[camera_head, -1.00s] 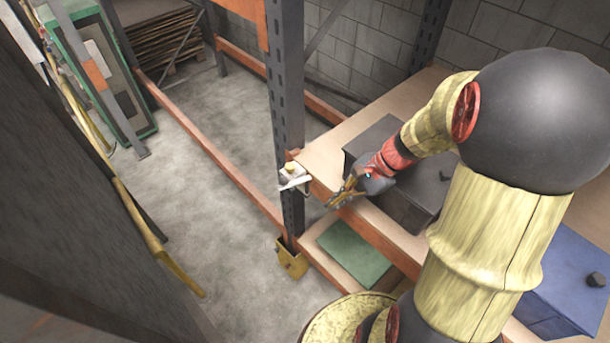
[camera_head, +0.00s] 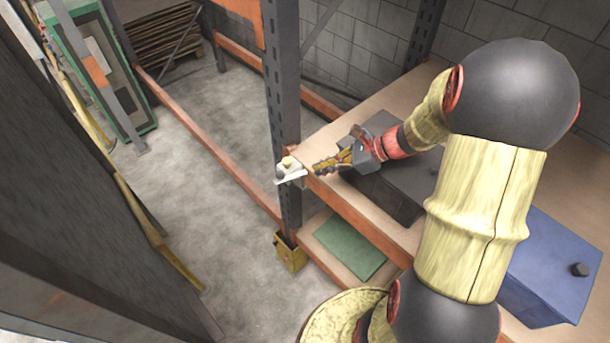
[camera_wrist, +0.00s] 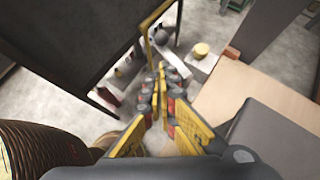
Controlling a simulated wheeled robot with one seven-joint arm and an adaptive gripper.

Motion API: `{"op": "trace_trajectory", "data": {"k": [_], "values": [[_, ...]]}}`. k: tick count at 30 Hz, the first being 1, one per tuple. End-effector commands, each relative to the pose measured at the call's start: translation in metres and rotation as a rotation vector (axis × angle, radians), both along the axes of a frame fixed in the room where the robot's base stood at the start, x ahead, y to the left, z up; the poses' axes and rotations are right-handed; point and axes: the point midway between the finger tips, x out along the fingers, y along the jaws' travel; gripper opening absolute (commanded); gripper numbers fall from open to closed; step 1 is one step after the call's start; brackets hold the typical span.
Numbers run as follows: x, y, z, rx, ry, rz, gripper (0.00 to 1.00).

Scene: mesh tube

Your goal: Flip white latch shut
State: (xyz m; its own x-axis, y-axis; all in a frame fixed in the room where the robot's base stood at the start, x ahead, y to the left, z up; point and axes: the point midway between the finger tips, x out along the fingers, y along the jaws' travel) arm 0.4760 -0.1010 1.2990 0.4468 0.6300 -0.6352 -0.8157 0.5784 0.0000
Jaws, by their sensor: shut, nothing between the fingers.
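The white latch (camera_head: 290,172) is fixed to the dark rack upright at the end of the orange shelf beam. A yellowish knob (camera_head: 288,162) sits on top of it. In the wrist view the white latch (camera_wrist: 194,65) and its round yellow knob (camera_wrist: 201,50) lie just beyond my fingertips. My gripper (camera_head: 316,169) is shut and empty, a short way right of the latch, its fingers pointing left toward it. In the wrist view my gripper (camera_wrist: 160,72) shows its fingertips close together below and left of the knob. I cannot tell whether they touch the latch.
The rack upright (camera_head: 283,90) stands directly behind the latch. Dark grey boxes (camera_head: 395,180) sit on the wooden shelf under my arm. A blue box (camera_head: 550,270) is at the right. A green panel (camera_head: 350,248) lies on the lower shelf. The floor left of the rack is clear.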

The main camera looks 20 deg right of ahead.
Motion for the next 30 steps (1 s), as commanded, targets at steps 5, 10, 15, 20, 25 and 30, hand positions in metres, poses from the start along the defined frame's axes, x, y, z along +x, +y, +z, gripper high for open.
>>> {"op": "trace_trajectory", "data": {"k": [5, 10, 15, 20, 25, 30], "values": [[0.009, 0.016, -0.014, 0.003, 0.004, 0.003, 0.0], [0.022, 0.035, -0.034, 0.003, 0.004, 0.005, 0.0], [0.034, 0.051, -0.05, 0.001, 0.003, 0.004, 0.0], [0.04, 0.059, -0.059, 0.0, 0.002, 0.004, 0.0], [0.043, 0.061, -0.062, 0.0, 0.0, 0.001, 0.0], [0.043, 0.061, -0.062, -0.001, 0.0, 0.001, 0.0]]}}
